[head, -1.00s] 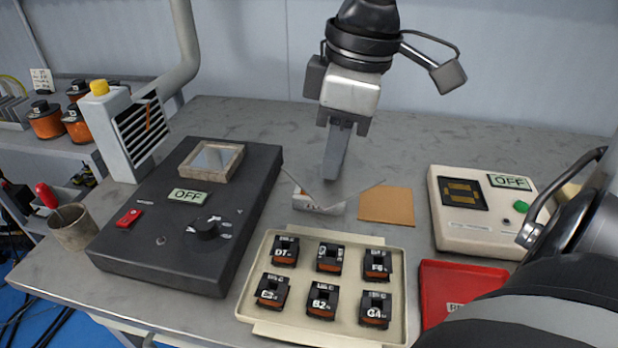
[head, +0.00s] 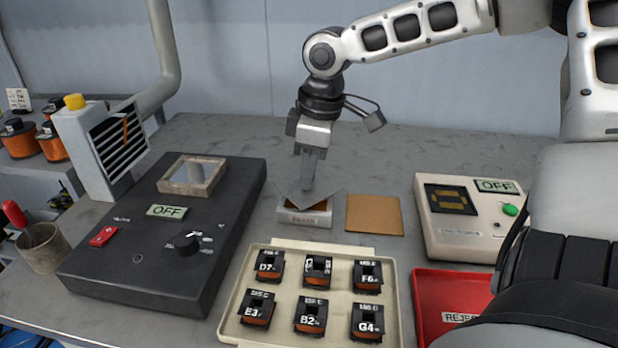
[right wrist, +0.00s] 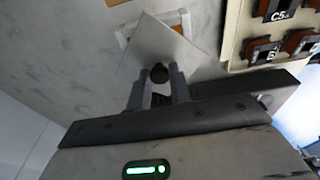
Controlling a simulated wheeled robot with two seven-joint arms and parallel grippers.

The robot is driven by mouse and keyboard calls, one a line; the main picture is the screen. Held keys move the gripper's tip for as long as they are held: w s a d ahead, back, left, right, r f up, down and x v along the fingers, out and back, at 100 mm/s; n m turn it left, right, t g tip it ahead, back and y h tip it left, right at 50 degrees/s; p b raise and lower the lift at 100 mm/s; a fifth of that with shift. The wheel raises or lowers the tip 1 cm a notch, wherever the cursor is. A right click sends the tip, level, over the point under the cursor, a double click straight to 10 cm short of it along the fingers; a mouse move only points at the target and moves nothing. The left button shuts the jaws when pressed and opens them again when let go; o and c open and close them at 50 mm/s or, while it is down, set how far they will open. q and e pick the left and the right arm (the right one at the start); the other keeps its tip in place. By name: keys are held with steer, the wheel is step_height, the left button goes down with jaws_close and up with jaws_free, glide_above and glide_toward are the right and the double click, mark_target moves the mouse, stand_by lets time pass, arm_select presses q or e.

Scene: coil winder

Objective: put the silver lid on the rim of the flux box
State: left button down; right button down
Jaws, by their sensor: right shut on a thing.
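The silver lid (head: 318,200) is a thin flat plate with a small black knob. My right gripper (head: 307,186) is shut on the knob, seen in the right wrist view (right wrist: 160,73), where the plate (right wrist: 148,45) hides most of what lies below it. The flux box (head: 303,219) is a small white box with a front label, standing on the bench under the lid. The lid is over the box, turned relative to its sides, with corners sticking out. Some brown inside shows at the right. I cannot tell whether lid and rim touch. My left gripper is not in view.
A brown square pad (head: 374,215) lies right of the box. A cream tray (head: 283,253) of several coils stands in front. A black control unit (head: 120,240) is at left, a white tester (head: 466,235) and red reject tray (head: 425,290) at right. The bench behind is clear.

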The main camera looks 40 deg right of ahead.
mark_target(317, 186)
steer(key=shift+f, duration=0.8)
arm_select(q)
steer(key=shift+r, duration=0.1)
arm_select(e)
steer(key=shift+f, duration=0.15)
steer(key=c, duration=1.3)
jaws_free()
arm_select(q)
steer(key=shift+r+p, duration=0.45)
steer(key=shift+p, duration=0.9)
arm_select(e)
steer(key=shift+s+d+r, duration=0.2)
steer(key=shift+s+r, duration=0.05)
steer(key=shift+r, duration=1.75)
steer(key=shift+s+d+r, duration=0.15)
steer(key=shift+s+r, duration=0.1)
steer(key=shift+r, duration=1.8)
steer(key=shift+s+d+r, duration=0.2)
steer(key=shift+s+r, duration=0.05)
steer(key=shift+r, duration=1.75)
